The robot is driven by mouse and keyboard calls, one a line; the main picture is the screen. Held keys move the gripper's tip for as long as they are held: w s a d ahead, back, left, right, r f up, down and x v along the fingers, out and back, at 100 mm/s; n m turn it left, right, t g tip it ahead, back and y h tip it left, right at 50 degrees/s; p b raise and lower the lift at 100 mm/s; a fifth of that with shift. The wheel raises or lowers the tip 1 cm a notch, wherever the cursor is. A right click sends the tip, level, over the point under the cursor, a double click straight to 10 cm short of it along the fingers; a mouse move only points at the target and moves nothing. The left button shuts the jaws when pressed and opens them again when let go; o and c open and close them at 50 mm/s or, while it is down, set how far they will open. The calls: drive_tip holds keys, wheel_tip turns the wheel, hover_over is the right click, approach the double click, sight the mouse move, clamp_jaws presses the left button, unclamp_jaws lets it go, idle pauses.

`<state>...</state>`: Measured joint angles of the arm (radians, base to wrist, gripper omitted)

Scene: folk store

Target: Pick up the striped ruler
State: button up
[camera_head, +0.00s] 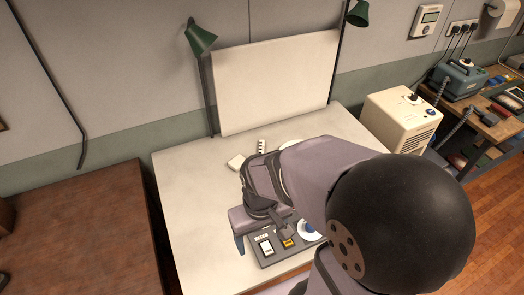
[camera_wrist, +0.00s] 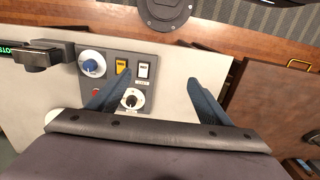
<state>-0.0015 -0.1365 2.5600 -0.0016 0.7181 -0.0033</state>
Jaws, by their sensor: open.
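I cannot make out a striped ruler for certain in either view. A small white piece with dark marks (camera_head: 261,146) lies at the back of the white table in the head view; it is too small to tell what it is. My gripper (camera_wrist: 157,96) is open, with its two blue fingers spread wide and nothing between them that it holds. It is over the front of the table, above the grey control panel (camera_wrist: 113,73). In the head view my arm hides much of the table's middle and right, and only one blue finger shows clearly.
The panel carries a blue knob (camera_wrist: 92,64), a yellow switch (camera_wrist: 122,66), a white switch (camera_wrist: 144,71) and a black knob (camera_wrist: 132,99). A cream machine (camera_head: 400,118) stands at the right.

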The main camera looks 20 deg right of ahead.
drive_tip(key=c, duration=0.8)
